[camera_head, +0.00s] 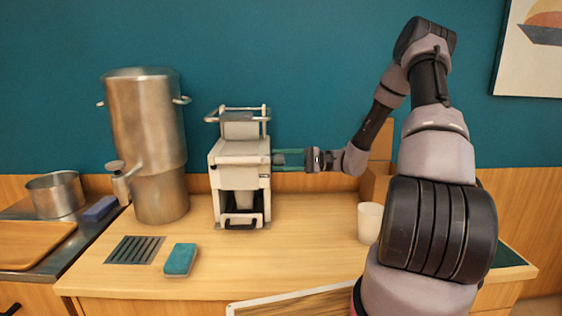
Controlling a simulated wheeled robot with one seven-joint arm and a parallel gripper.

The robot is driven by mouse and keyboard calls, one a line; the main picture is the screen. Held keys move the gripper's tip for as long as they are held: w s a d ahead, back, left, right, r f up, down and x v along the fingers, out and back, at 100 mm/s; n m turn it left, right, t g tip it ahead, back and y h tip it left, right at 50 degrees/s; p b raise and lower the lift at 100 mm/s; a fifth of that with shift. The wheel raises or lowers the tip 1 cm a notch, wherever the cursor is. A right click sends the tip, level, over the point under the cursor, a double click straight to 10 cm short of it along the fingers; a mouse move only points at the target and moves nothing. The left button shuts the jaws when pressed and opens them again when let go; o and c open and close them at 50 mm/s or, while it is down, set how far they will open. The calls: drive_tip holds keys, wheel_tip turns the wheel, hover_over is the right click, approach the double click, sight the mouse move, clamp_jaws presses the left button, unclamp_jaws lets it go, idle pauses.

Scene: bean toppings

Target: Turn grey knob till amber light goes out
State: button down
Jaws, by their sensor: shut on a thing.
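A white machine (240,165) stands on the wooden counter against the teal wall, with a dark open bay low in its front. The grey knob (278,159) is on its right side, small and partly covered by my fingers. My gripper (284,160) reaches in level from the right, its greenish fingers on either side of the knob and shut on it. No lit amber light can be made out on the machine at this size.
A steel urn (146,140) with a tap stands left of the machine. A drain grille (135,250) and a teal sponge (180,259) lie in front. A white cup (370,222) stands at right, partly behind my arm. The counter before the machine is clear.

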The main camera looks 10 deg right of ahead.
drive_tip(key=shift+n, duration=1)
drive_tip(key=shift+c, duration=1.5)
unclamp_jaws()
drive_tip(key=s+d, duration=0.2)
drive_tip(key=d, duration=0.8)
drive_tip(key=shift+d+f, duration=0.15)
drive_tip(key=shift+d, duration=0.2)
